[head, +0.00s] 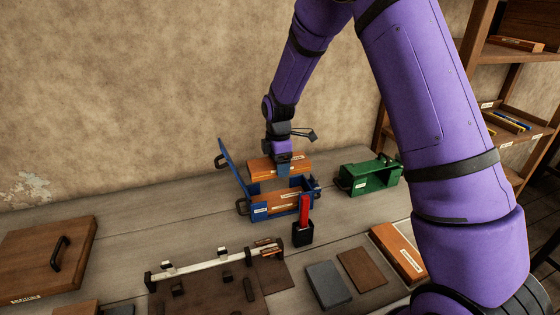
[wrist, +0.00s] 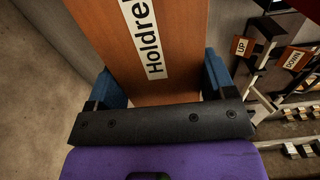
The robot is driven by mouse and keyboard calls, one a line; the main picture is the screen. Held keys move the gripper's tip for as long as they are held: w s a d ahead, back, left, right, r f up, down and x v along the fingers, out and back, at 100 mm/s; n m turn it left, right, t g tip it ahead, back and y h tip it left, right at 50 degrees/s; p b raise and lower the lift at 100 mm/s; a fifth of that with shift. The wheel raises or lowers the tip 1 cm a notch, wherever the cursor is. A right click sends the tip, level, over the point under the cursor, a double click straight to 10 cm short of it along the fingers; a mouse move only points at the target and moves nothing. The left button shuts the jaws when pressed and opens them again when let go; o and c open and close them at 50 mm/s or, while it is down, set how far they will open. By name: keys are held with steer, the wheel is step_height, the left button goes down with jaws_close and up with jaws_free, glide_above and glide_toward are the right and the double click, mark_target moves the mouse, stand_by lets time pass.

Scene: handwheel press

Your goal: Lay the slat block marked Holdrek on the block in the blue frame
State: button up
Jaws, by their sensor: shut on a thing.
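My gripper (head: 283,168) is shut on the brown slat block (head: 262,167). In the wrist view the slat block (wrist: 185,20) carries a white label reading "Holdre", its end cut off by the frame, and sits between the two finger pads. In the head view the held block is above and behind the blue frame (head: 243,207). The blue frame has a raised panel at its left. A brown block with a white label (head: 281,202) lies in the blue frame. My gripper hides part of the frame, and I cannot tell whether the two blocks touch.
A green frame (head: 377,180) stands to the right. A black holder with a red piece (head: 304,222) stands just in front of the blue frame. A dark fixture with a white rail (head: 215,267), flat plates and another orange block (head: 398,252) lie in front. A handled board (head: 45,258) lies left.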

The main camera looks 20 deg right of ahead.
glide_toward(279, 198)
steer(key=shift+w+f, duration=0.1)
steer(key=shift+f, duration=2.6)
steer(key=shift+f, duration=0.7)
steer(key=o, duration=1)
steer(key=shift+o, duration=0.2)
step_height(279, 198, up, 7)
stand_by(0.6)
stand_by(0.3)
